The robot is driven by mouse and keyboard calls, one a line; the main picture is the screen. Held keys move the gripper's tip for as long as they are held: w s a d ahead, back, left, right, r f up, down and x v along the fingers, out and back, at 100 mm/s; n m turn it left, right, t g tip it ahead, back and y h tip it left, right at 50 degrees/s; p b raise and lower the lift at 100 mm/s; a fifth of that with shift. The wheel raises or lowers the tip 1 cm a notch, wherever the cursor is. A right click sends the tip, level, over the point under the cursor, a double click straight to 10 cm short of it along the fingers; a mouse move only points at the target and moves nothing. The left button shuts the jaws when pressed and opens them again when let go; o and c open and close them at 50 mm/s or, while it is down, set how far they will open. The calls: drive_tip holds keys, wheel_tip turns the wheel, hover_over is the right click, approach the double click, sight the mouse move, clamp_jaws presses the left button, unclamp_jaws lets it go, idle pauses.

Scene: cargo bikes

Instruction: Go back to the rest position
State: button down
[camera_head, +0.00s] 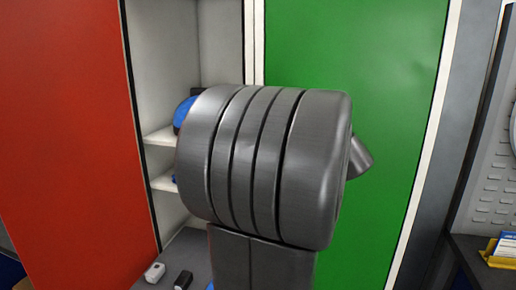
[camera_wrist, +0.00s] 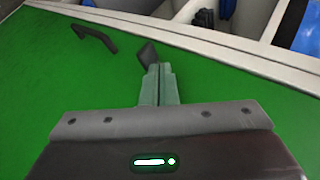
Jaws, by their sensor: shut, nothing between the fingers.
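My gripper (camera_wrist: 158,72) shows in the wrist view, with its two fingers close together, shut and empty. It is in front of the green door (camera_wrist: 60,110), which fills most of that view. A dark curved handle (camera_wrist: 95,38) is on the door, up and left of the fingers and apart from them. A small dark piece (camera_wrist: 147,54) shows right by the fingertips; I cannot tell what it is. In the head view my grey arm joint fills the middle and hides my gripper. The green door (camera_head: 400,60) shows there to the right of it.
A red door (camera_head: 65,130) stands at the left. Between the doors is an open white cabinet with shelves (camera_head: 160,135) and a blue item (camera_head: 183,113). Small items (camera_head: 155,272) lie at its bottom. A workbench with a yellow tray (camera_head: 498,258) is at far right.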

drive_tip(key=shift+f+b, duration=0.3)
drive_tip(key=shift+f, duration=0.3)
drive_tip(key=shift+s+f, duration=0.1)
